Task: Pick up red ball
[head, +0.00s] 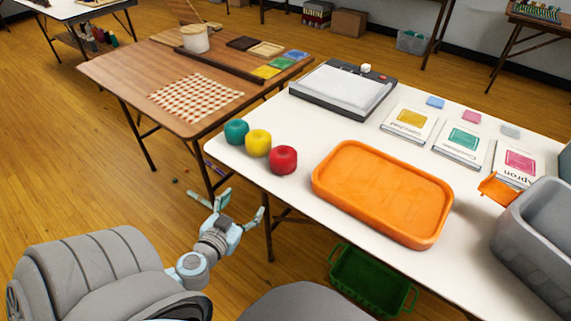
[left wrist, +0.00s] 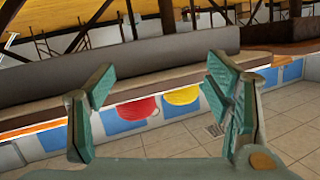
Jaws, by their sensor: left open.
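The red ball (head: 283,160) sits on the white table (head: 300,207) near its left front edge, with a yellow ball (head: 258,143) and a teal ball (head: 237,131) in a row to its left. My left gripper (head: 228,203) is open and empty, off the table's edge, to the left of and nearer than the red ball, apart from it. In the left wrist view its spread fingers (left wrist: 162,112) show, with a red rounded shape (left wrist: 137,109) and a yellow one (left wrist: 182,96) between and beyond them, partly cut off from above. My right gripper is not in view.
An orange tray (head: 383,190) lies right of the red ball. A grey bin (head: 535,235) stands at the right, and a framed pad (head: 343,88) and boxed kits (head: 409,121) lie behind. A brown table (head: 125,75) is at the left. A green crate (head: 372,281) sits below.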

